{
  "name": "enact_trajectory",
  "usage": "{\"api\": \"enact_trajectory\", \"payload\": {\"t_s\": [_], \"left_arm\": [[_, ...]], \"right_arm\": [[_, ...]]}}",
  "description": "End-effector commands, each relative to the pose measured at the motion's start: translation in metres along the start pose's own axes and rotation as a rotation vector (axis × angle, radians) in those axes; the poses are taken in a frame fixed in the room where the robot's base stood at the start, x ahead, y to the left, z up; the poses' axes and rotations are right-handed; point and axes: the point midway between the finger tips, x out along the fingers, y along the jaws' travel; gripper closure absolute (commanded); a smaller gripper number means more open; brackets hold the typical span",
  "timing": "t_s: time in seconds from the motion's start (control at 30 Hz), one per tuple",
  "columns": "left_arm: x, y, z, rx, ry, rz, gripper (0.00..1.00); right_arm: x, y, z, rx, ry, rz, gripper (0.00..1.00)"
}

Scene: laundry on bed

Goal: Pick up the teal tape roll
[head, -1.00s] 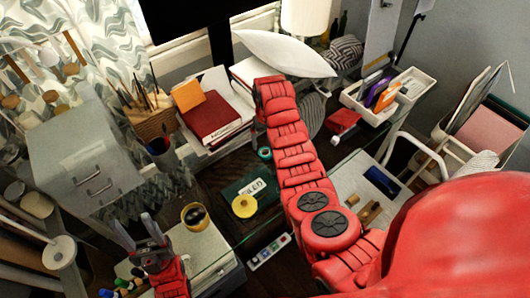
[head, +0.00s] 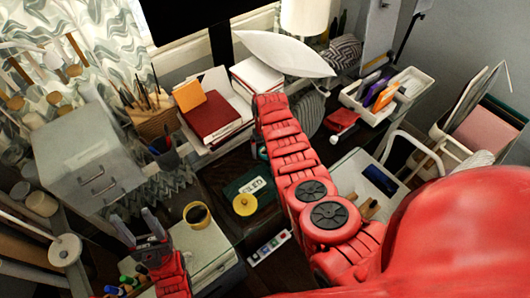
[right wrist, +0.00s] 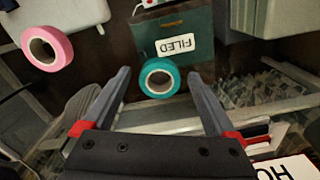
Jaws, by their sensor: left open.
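The teal tape roll (right wrist: 176,80) lies on the green folder or book marked FILED (right wrist: 200,62), at its edge, in the right wrist view. My right gripper (right wrist: 158,80) is open, its fingers to either side of the roll in the picture; I see no contact. In the head view the teal roll (head: 262,152) is mostly hidden behind my red right arm, and the right gripper is hidden there too. My left gripper (head: 137,226) is open and empty over the near left, far from the roll.
A pink tape roll (right wrist: 66,45) lies left of the teal one in the right wrist view.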

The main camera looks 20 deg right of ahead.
Motion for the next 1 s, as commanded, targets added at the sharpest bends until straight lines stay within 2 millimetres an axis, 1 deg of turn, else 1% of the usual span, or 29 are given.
{"api": "enact_trajectory", "payload": {"t_s": [0.03, 0.07, 0.1, 0.17, 0.2, 0.27, 0.3, 0.43, 0.47, 0.77, 1.0], "left_arm": [[0.0000, 0.0000, 0.0000, 0.000, 0.000, 0.000, 0.45], [0.0000, 0.0000, 0.0000, 0.000, 0.000, 0.000, 0.45], [0.0000, 0.0000, 0.0000, 0.000, 0.000, 0.000, 0.45], [0.0000, 0.0000, -0.0001, 0.000, 0.000, 0.000, 0.45], [0.0000, 0.0000, 0.0000, 0.000, 0.000, 0.000, 0.45], [0.0000, 0.0000, 0.0000, 0.000, 0.000, 0.000, 0.45], [0.0000, 0.0000, 0.0000, 0.000, 0.000, 0.000, 0.45], [0.0000, 0.0000, 0.0000, 0.000, 0.000, 0.000, 0.45], [0.0000, 0.0000, 0.0000, 0.000, 0.000, 0.000, 0.45], [-0.0003, 0.0000, 0.0001, 0.000, 0.000, 0.000, 0.45], [-0.0028, 0.0002, 0.0005, 0.000, 0.000, 0.000, 0.45]], "right_arm": [[0.0000, 0.0000, 0.0000, 0.000, 0.000, 0.000, 0.19], [0.0000, -0.0001, 0.0000, 0.000, 0.000, 0.000, 0.25], [-0.0001, -0.0001, -0.0001, 0.000, 0.000, 0.000, 0.32], [0.0000, -0.0001, -0.0001, 0.000, 0.000, 0.000, 0.43], [-0.0001, -0.0001, -0.0001, 0.000, 0.000, 0.000, 0.50], [-0.0001, -0.0001, -0.0001, 0.000, 0.000, 0.000, 0.61], [-0.0001, -0.0002, -0.0001, 0.000, 0.000, 0.000, 0.68], [-0.0001, -0.0001, -0.0001, 0.000, 0.000, 0.000, 0.91], [-0.0001, -0.0001, -0.0001, 0.000, 0.000, 0.000, 0.94], [-0.0008, -0.0001, -0.0004, 0.000, 0.001, 0.000, 0.94], [-0.0074, 0.0000, -0.0005, 0.000, 0.001, 0.000, 0.94]]}}
